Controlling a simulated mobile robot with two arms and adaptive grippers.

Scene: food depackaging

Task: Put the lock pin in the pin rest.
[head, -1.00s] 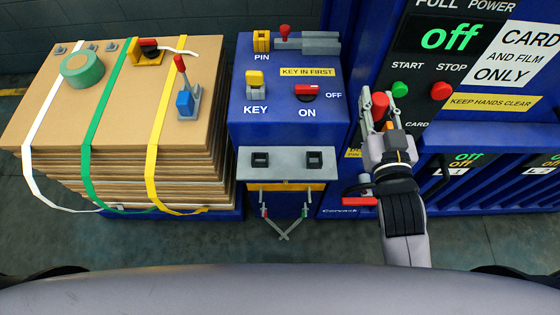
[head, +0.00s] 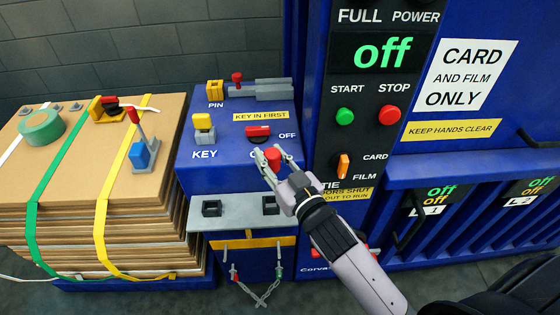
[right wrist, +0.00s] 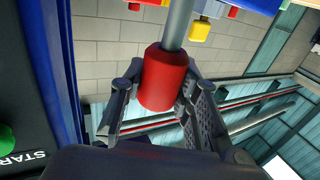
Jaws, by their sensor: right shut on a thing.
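My right gripper (head: 279,162) is shut on the red knob of the lock pin (head: 273,158). It is in front of the blue console, partly covering the ON label. In the right wrist view, the red knob (right wrist: 164,78) sits between the fingers of the gripper (right wrist: 158,95), with a grey shaft running out from it. A yellow block (head: 215,91) stands above the PIN label at the console's back left; I take it for the pin rest. It lies left of and behind the gripper. My left gripper is not in view.
A grey bolt (head: 262,90) with a red knob lies beside the yellow block. A yellow key (head: 203,121) and a red switch (head: 257,131) stand on the console. A cardboard stack (head: 110,215) is at left. The control panel (head: 375,110) rises at right.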

